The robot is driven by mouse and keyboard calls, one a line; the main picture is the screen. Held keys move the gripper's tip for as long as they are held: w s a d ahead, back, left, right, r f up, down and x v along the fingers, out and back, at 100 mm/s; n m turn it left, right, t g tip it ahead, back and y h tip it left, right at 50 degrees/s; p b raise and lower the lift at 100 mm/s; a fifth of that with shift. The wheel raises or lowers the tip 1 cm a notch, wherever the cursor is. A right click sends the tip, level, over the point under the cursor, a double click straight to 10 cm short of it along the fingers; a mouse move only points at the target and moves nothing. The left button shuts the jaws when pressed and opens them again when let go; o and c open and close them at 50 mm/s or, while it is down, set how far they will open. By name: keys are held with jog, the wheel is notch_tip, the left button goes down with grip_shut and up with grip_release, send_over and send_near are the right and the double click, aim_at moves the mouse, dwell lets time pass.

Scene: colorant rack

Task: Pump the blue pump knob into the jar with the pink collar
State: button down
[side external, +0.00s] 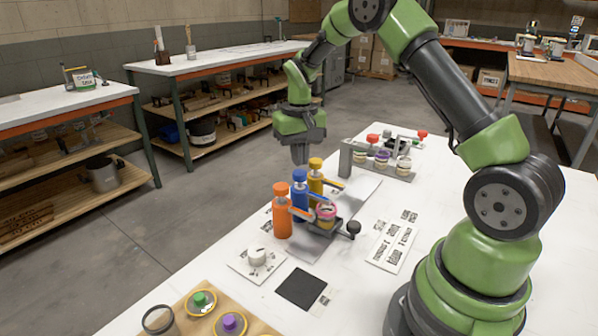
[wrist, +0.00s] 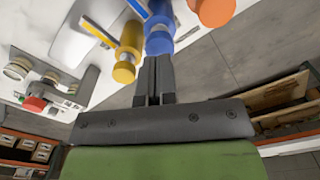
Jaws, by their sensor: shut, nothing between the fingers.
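The blue pump (side external: 299,196) stands between the orange pump (side external: 282,218) and the yellow pump (side external: 316,184). Its round knob (side external: 299,175) is on top, and it also shows in the wrist view (wrist: 159,42). The jar with the pink collar (side external: 326,212) sits on a dark carriage (side external: 322,229) at the pump spouts; I cannot tell exactly which spout it is under. My gripper (side external: 300,161) points down, shut and empty, close above the blue knob. In the wrist view the fingertips (wrist: 155,62) appear beside the blue knob; contact cannot be told.
The yellow knob (wrist: 124,73) and the orange knob (wrist: 215,10) flank the blue one closely. A rack with several jars (side external: 382,172) stands behind to the right. The carriage has a black ball handle (side external: 354,228). A white dial (side external: 257,256) and a black pad (side external: 301,289) lie in front.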

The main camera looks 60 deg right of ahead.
jog(key=shift+r, duration=0.1)
dwell(0.4)
jog(key=shift+r, duration=1.95)
jog(key=shift+a+r, duration=0.15)
jog(key=shift+r, duration=0.1)
jog(key=s+a+r+n+t, duration=0.1)
jog(key=s+a+r+t, duration=0.15)
jog(key=a+r, duration=0.2)
jog(key=s+a+r+t, duration=0.1)
jog(key=s+a+r, duration=0.3)
jog(key=r, duration=0.2)
jog(key=s+a+r+n+t+y, duration=0.1)
jog(key=s+a, duration=0.5)
jog(key=s, duration=0.8)
jog(key=r+t+y, duration=0.1)
jog(key=t, duration=0.1)
jog(key=shift+a+t, duration=0.25)
jog(key=shift+t, duration=0.1)
